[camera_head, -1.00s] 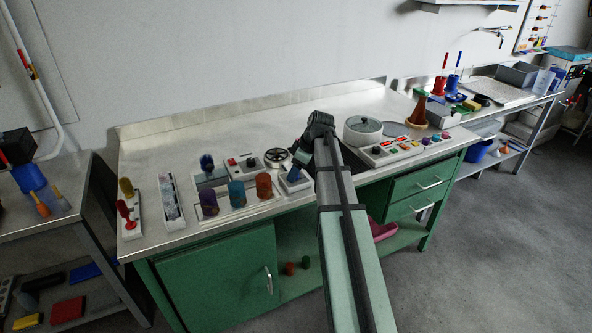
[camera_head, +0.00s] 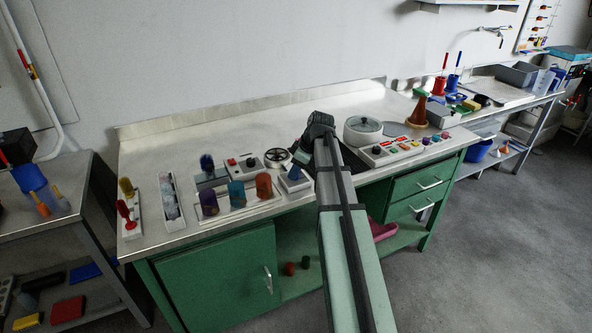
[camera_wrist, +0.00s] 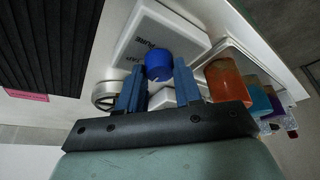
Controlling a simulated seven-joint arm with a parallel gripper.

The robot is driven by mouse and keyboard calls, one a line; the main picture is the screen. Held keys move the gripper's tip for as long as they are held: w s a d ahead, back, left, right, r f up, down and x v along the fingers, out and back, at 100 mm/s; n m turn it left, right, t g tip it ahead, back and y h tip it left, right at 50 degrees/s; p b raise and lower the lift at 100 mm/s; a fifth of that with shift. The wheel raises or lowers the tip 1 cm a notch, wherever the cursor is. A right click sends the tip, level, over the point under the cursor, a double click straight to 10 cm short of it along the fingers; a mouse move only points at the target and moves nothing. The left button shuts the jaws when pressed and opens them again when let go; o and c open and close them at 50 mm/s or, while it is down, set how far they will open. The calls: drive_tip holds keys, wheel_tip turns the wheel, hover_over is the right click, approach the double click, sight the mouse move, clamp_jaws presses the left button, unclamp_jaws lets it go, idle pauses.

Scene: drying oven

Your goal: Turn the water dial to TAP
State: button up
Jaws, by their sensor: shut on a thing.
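The water dial is a blue round knob (camera_wrist: 158,64) on a white box (camera_wrist: 165,32) with the printed words PURE and TAP, seen in the wrist view. My gripper (camera_wrist: 158,72) has its two blue fingers on either side of the knob and is shut on it. The knob partly covers the box face, and I cannot tell which label it points to. In the head view the white box (camera_head: 293,184) sits at the bench's front edge, and my wrist hides part of that area.
An orange cup (camera_wrist: 226,82) stands close to the right finger in the wrist view. A handwheel (camera_head: 277,157) and a box with red buttons (camera_head: 242,166) stand left of my wrist. A round pot (camera_head: 362,130) and a button panel (camera_head: 405,147) lie to the right.

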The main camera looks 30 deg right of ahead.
drive_tip(key=shift+s, duration=0.1)
drive_tip(key=m+h, duration=0.1)
drive_tip(key=m, duration=0.2)
drive_tip(key=m+t+h, duration=0.1)
drive_tip(key=m, duration=0.2)
drive_tip(key=shift+a, duration=0.2)
drive_tip(key=m+h, duration=0.2)
drive_tip(key=m, duration=0.3)
drive_tip(key=shift+a, duration=0.1)
drive_tip(key=shift+m, duration=0.3)
drive_tip(key=o, duration=1)
drive_tip(key=v, duration=1.3)
drive_tip(key=shift+s+a+r, duration=0.1)
drive_tip(key=shift+s+r, duration=0.1)
drive_tip(key=shift+r, duration=0.15)
